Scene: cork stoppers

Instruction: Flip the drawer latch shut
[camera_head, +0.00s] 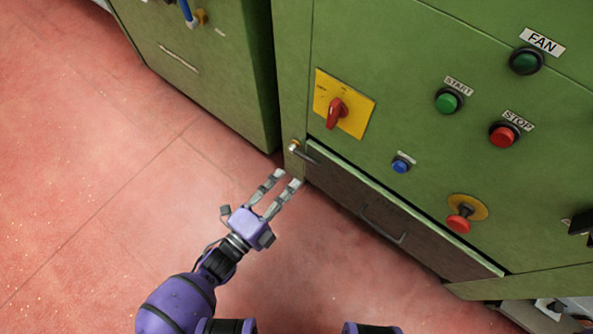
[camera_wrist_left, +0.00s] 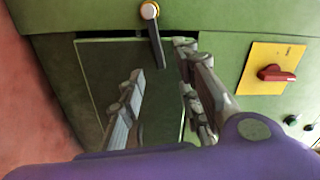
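The drawer latch (camera_head: 305,154) is a short dark lever on a round, pale-capped pivot, at the upper left corner of the drawer (camera_head: 345,190) in the head view. In the left wrist view the latch (camera_wrist_left: 156,45) extends from its pivot at the top across the drawer's edge, over its front. My left gripper (camera_head: 287,178) is open and empty, just left of and below the latch in the head view. In the left wrist view its fingers (camera_wrist_left: 160,60) are apart, with the lever's end appearing between the tips; contact cannot be told. My right gripper is out of view.
The green cabinet carries a yellow plate with a red rotary switch (camera_head: 337,112), a blue button (camera_head: 400,165) and a red knob (camera_head: 459,222). The drawer has a bar handle (camera_head: 385,228). Another green cabinet (camera_head: 205,75) stands left. The red floor (camera_head: 90,180) is clear.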

